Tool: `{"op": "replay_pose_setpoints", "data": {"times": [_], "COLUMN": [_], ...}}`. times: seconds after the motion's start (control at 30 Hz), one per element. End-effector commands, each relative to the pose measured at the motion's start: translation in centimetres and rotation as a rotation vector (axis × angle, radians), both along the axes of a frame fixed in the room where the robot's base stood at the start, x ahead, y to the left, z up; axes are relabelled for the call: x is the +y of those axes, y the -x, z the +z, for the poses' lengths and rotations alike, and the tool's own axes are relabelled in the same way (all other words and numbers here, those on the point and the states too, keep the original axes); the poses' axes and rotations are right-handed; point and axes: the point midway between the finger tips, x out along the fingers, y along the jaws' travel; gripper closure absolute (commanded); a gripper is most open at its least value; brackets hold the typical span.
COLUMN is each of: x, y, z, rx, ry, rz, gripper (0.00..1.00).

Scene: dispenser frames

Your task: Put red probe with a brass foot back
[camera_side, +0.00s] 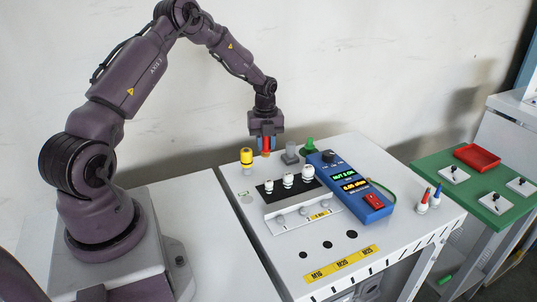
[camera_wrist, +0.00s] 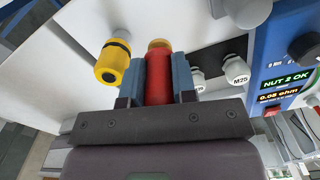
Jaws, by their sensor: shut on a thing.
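My gripper (camera_side: 266,147) is shut on the red probe, its blue fingers on either side of it. The red probe (camera_wrist: 159,78) has a brass foot (camera_wrist: 159,44) at its far end in the wrist view. In the side view the red probe (camera_side: 266,143) hangs upright at the back of the white bench, between a yellow-capped piece (camera_side: 246,156) and a grey piece (camera_side: 291,153). I cannot tell whether the foot touches the bench. The yellow-capped piece (camera_wrist: 113,62) stands beside my left finger in the wrist view.
A blue meter (camera_side: 352,187) reads "NUT 2 OK". Several white glands stand on a black strip (camera_side: 277,192) in front. A green piece (camera_side: 309,146) stands at the back. Red-tipped and blue-tipped pieces (camera_side: 423,201) stand at right. A green table (camera_side: 445,180) holds a red tray (camera_side: 477,157).

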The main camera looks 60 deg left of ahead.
Motion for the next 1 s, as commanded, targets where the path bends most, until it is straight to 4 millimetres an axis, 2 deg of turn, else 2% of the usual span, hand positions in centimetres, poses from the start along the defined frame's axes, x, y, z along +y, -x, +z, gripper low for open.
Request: {"op": "replay_pose_setpoints", "data": {"times": [0.23,0.43,0.87,0.9,1.0], "x": [0.8,0.9,0.9,0.9,0.9], "y": [-1.2,-1.4,-1.3,-1.3,-1.3], "z": [-1.8,-4.5,-5.3,-5.3,-5.3], "rx": [0.001,0.001,0.0,0.001,0.001], "ry": [0.0,0.001,0.0,0.0,0.0], "rz": [0.0,-0.001,-0.001,-0.001,-0.001], "gripper": [0.98,0.98,0.98,0.7,0.49]}}
